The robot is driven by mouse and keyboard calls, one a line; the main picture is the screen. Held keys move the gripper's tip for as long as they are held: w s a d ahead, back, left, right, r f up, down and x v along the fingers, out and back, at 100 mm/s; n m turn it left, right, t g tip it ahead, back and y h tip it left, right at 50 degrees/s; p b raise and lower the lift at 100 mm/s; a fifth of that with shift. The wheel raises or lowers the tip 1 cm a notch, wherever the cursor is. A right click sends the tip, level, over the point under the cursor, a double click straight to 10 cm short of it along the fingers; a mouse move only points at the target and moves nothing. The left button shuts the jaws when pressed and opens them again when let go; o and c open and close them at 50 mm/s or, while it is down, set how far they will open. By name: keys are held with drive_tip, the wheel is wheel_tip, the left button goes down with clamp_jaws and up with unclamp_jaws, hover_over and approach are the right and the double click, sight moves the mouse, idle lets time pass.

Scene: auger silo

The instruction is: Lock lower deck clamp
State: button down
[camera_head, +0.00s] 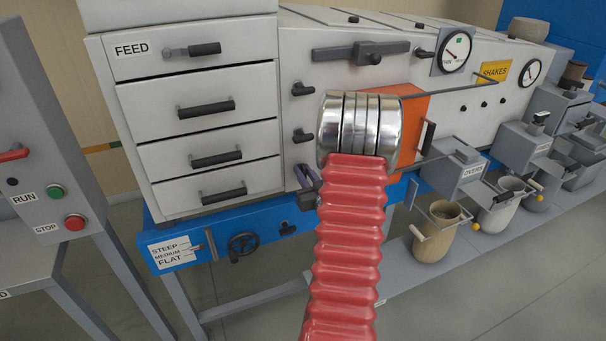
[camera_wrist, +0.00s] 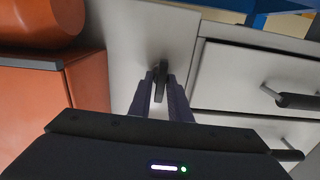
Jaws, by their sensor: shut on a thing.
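The lower deck clamp (camera_wrist: 160,78) is a small dark lever on the pale machine face, between the drawers and the orange box. In the wrist view my gripper (camera_wrist: 161,88) has its two dark fingers closed on this lever, one on each side. In the head view only the purple-grey fingers of my gripper (camera_head: 305,178) show at the left of my red arm, which hides the rest. Two more dark clamps, an upper one (camera_head: 303,89) and a middle one (camera_head: 302,135), sit above it on the same face. The gripped lever's exact angle is hard to tell.
Drawers with dark handles (camera_head: 210,108) stand left of the clamps, under a FEED label. An orange box (camera_head: 413,112) projects on the right, partly behind my arm. A blue rail (camera_head: 215,245) with a handwheel (camera_head: 243,245) runs below. Buckets (camera_head: 438,235) stand lower right.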

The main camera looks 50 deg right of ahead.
drive_tip(key=shift+w+m, duration=0.15)
drive_tip(key=shift+m, duration=0.15)
drive_tip(key=m, duration=0.4)
drive_tip(key=shift+m, duration=0.3)
drive_tip(key=m, duration=0.5)
drive_tip(key=shift+d+f, duration=0.1)
drive_tip(key=shift+f, duration=0.05)
drive_tip(key=m, duration=0.4)
drive_tip(key=shift+f, duration=0.15)
drive_tip(key=shift+f+m, duration=0.1)
drive_tip(key=shift+m, duration=1.6)
drive_tip(key=shift+d, duration=0.1)
drive_tip(key=shift+s, duration=0.2)
drive_tip(key=c, duration=1.8)
unclamp_jaws()
drive_tip(key=shift+c, duration=0.2)
